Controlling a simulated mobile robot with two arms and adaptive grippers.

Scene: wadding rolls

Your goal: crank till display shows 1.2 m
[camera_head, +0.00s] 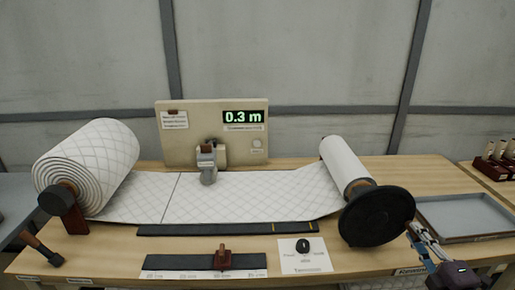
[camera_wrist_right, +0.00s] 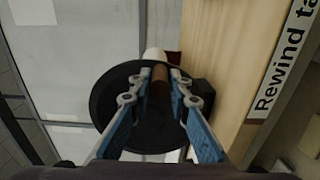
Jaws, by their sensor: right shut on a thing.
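The display (camera_head: 244,117) on the beige panel reads 0.3 m in green. A large quilted white wadding roll (camera_head: 95,165) stands at the left, and its sheet (camera_head: 230,197) runs flat across the table to a thinner roll (camera_head: 345,160) at the right. A black crank disc (camera_head: 377,216) sits on the near end of the thinner roll. My right gripper (camera_head: 411,226) is at the disc's right edge. In the right wrist view its blue fingers (camera_wrist_right: 161,80) are shut on the brown crank handle (camera_wrist_right: 160,92), in front of the disc (camera_wrist_right: 112,110). My left gripper is not in view.
A grey tray (camera_head: 470,238) lies right of the disc. A dark rail with a reddish-brown slider (camera_head: 222,260) and a white card with a black knob (camera_head: 303,246) lie at the front. A brown-and-black handle (camera_head: 42,248) shows at front left.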

